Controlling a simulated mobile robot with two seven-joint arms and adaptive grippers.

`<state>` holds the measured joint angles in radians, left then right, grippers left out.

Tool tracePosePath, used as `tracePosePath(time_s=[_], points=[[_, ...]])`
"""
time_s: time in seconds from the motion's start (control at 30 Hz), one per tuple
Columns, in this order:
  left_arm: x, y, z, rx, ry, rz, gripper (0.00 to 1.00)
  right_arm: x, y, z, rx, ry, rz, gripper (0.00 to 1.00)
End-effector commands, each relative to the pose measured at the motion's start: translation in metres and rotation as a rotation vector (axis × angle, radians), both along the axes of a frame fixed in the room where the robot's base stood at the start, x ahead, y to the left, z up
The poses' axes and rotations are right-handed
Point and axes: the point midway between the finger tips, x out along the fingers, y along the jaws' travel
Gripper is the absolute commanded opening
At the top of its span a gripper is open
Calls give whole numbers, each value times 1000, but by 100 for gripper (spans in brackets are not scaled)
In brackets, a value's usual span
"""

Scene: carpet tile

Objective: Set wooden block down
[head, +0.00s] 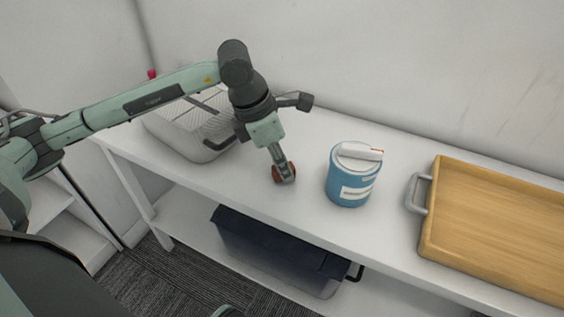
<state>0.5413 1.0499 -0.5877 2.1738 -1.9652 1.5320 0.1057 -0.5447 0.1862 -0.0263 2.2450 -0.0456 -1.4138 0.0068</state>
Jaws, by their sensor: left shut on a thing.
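The wooden block (277,175) is small and reddish brown, and is mostly hidden by the fingers. My left gripper (285,172) points down over the white table and is shut on it. The block is at or just above the tabletop, left of the blue can; I cannot tell whether it touches the surface. My right gripper is not in view.
A blue can (348,188) with a white object on its lid stands right of the block. A wooden tray (431,240) with a metal handle lies farther right. A pale case (183,137) stands left. A dark-lidded bin (275,247) sits on the lower shelf.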

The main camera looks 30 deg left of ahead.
Motion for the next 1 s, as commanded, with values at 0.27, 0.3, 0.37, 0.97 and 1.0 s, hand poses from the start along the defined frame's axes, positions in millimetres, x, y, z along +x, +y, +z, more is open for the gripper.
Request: tracePosePath(time_s=[0.27, 0.3, 0.37, 0.97, 1.0], points=[[0, 0, -1, 0, -1, -1, 8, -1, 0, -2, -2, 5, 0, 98], [0, 0, -2, 0, -1, -1, 8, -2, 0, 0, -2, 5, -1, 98], [0, 0, -1, 0, -1, -1, 27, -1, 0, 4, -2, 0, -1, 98], [-1, 3, 12, 1, -5, 0, 44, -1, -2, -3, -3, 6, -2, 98], [-3, 4, 18, 2, -4, 0, 44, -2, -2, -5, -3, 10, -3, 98]])
